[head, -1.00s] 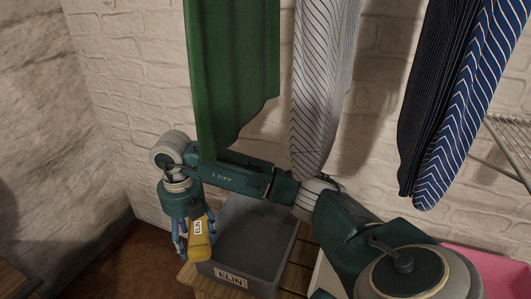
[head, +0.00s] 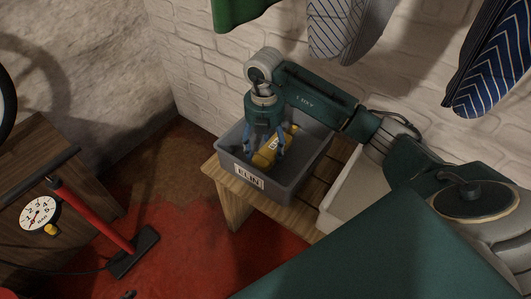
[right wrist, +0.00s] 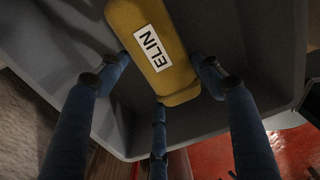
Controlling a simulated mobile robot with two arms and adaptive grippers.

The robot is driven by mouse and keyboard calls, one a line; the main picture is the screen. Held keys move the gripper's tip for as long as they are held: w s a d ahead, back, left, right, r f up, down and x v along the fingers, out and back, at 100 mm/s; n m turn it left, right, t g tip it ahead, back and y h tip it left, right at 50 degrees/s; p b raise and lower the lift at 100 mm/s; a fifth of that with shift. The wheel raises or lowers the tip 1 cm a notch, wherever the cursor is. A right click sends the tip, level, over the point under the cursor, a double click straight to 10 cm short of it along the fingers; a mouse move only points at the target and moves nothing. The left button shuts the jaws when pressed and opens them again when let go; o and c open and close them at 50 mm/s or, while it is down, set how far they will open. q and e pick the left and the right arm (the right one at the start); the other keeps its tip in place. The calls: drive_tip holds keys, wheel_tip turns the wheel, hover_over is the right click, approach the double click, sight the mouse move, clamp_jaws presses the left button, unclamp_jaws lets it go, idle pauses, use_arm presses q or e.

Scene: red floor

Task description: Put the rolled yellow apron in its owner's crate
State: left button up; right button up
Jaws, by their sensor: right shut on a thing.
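The rolled yellow apron (head: 270,154) has a white tag reading ELIN, clear in the right wrist view (right wrist: 180,83). My right gripper (head: 264,149) has its blue fingers around the roll and is shut on it. The roll is within the open top of the grey crate (head: 228,163), whose front label also reads ELIN. I cannot tell whether the roll touches the crate floor. The crate's grey inside fills much of the right wrist view (right wrist: 45,55). My left gripper is not in view.
The crate stands on a wooden slatted bench (head: 231,200), beside a pale crate (head: 356,190). Hanging cloths, one green (head: 236,10), one striped grey (head: 335,28) and one navy (head: 490,75), are above. A red pump (head: 92,215) with a gauge (head: 38,213) stands left.

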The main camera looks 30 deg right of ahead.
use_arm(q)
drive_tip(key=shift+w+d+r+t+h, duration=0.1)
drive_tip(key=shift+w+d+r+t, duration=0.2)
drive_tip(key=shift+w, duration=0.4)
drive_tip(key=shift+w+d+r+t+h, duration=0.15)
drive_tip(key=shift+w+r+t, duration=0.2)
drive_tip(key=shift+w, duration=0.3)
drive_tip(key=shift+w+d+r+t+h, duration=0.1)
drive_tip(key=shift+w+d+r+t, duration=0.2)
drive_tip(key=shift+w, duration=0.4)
use_arm(e)
drive_tip(key=shift+f, duration=1.4)
use_arm(q)
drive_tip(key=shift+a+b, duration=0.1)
drive_tip(key=shift+b, duration=0.2)
use_arm(e)
drive_tip(key=shift+f, duration=0.1)
drive_tip(key=o, duration=1.4)
drive_tip(key=shift+c, duration=0.2)
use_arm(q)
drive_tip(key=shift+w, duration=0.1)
